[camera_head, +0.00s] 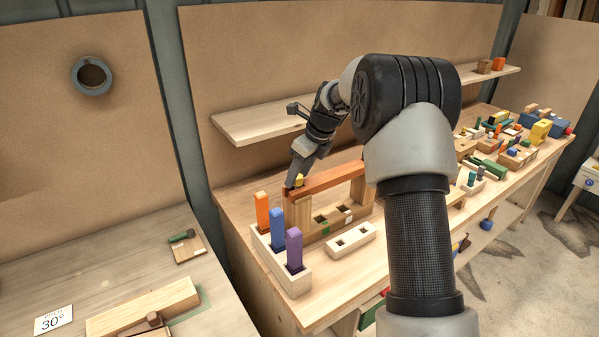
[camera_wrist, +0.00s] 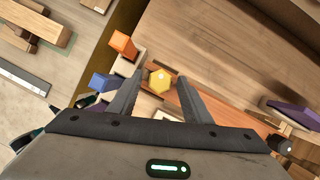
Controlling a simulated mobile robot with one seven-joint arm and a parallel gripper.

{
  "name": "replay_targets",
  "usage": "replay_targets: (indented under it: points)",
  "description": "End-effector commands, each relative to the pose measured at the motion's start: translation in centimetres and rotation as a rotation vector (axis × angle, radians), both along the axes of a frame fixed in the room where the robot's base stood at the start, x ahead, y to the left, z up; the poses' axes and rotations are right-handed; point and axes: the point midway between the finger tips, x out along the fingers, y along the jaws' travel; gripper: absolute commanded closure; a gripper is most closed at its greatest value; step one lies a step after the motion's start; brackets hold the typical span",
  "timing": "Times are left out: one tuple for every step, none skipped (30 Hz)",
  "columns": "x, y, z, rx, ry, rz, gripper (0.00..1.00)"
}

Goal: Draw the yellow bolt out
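The yellow bolt (camera_head: 299,180) is at the left end of the orange-brown beam (camera_head: 335,178) that lies across the wooden posts. In the wrist view its yellow six-sided head (camera_wrist: 160,80) shows from above. My gripper (camera_head: 293,182) points down at that end of the beam. In the wrist view my gripper (camera_wrist: 161,75) is open, one finger on each side of the bolt head, with a small gap visible on both sides. The bolt's shank is hidden. How far the fingertips reach down beside the head is hard to tell.
A pale rack (camera_head: 292,281) with upright orange (camera_head: 262,212), blue (camera_head: 277,228) and purple (camera_head: 294,248) blocks stands close to the left of the beam. A pale block with holes (camera_head: 350,240) lies in front. A wall shelf (camera_head: 262,123) is behind my wrist.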

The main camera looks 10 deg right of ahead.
Motion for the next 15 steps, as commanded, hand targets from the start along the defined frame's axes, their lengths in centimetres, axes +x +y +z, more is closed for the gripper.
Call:
replay_targets:
  points:
    - [-0.01,-0.01,0.02,0.000,0.000,0.000,0.65]
    - [-0.01,-0.01,0.02,0.000,0.000,0.000,0.70]
    - [0.00,-0.02,0.03,0.000,0.000,0.000,0.77]
    - [0.00,-0.02,0.03,0.000,0.000,0.000,0.82]
    - [0.00,-0.02,0.03,0.000,0.000,0.000,0.87]
    - [0.00,-0.02,0.04,0.000,0.000,0.000,0.94]
    - [0.00,-0.02,0.04,0.000,0.000,0.000,0.99]
    - [0.00,-0.02,0.04,0.000,0.000,0.000,1.00]
    - [-0.01,-0.03,0.10,0.000,0.000,0.004,1.00]
    - [0.01,-0.06,0.20,0.000,0.001,0.014,1.00]
    - [0.03,-0.08,0.35,0.000,0.001,0.034,1.00]
    - [0.08,-0.13,0.55,0.000,0.002,0.073,1.00]
    - [0.09,-0.20,0.62,0.002,0.002,0.108,1.00]
    - [0.13,-0.22,0.73,0.002,0.003,0.145,1.00]
    - [0.15,-0.22,0.69,0.002,0.002,0.193,1.00]
